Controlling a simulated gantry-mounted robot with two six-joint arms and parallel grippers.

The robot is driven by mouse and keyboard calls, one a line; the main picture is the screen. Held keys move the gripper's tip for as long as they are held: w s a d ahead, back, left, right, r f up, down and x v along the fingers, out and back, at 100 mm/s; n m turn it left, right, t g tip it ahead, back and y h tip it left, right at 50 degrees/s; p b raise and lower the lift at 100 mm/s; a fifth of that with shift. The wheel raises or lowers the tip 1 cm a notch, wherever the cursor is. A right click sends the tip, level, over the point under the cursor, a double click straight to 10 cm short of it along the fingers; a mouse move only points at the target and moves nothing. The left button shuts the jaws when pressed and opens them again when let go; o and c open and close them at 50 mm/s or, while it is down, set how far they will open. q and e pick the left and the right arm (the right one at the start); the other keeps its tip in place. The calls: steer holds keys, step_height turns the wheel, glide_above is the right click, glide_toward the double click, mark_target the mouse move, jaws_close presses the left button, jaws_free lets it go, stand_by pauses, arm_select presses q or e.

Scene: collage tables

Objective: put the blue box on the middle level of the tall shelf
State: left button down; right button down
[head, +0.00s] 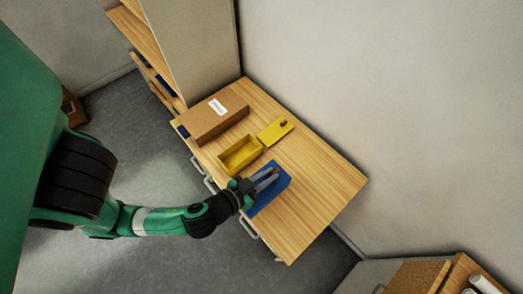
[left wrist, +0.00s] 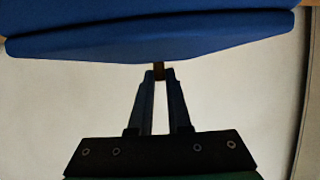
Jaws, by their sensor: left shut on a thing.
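The blue box (head: 269,197) is at the front middle of the wooden table, and its blue surface fills the top of the left wrist view (left wrist: 150,38). My left gripper (head: 272,178) is over it in the head view. In the left wrist view its fingers (left wrist: 159,76) are shut on a small brown knob (left wrist: 158,68) on the blue box. I cannot tell whether the box touches the table. The tall shelf (head: 195,45) stands beyond the table's far left end, with wooden boards visible on its left side. My right gripper is not in view.
An open yellow box (head: 228,163), its yellow lid (head: 271,134) and a cardboard box (head: 205,126) lie on the table (head: 325,180) between the blue box and the shelf. Drawer handles (head: 249,229) stick out at the front. The table's right end is clear.

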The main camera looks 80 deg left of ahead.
arm_select(q)
steer(key=a+b, duration=0.1)
steer(key=w+f+b, duration=0.1)
steer(key=b, duration=0.1)
steer(key=shift+w+a+f, duration=0.1)
steer(key=shift+a+f, duration=0.2)
steer(key=shift+a, duration=0.05)
steer(key=w+a+f+b, duration=0.1)
steer(key=w+a+f, duration=0.6)
steer(key=a+f, duration=0.2)
steer(key=shift+w+a+f+b, duration=0.15)
steer(key=shift+w+f+b, duration=0.15)
steer(key=shift+f, duration=0.8)
steer(key=shift+f, duration=0.2)
steer(key=c, duration=0.9)
jaws_free()
steer(key=shift+o, duration=0.2)
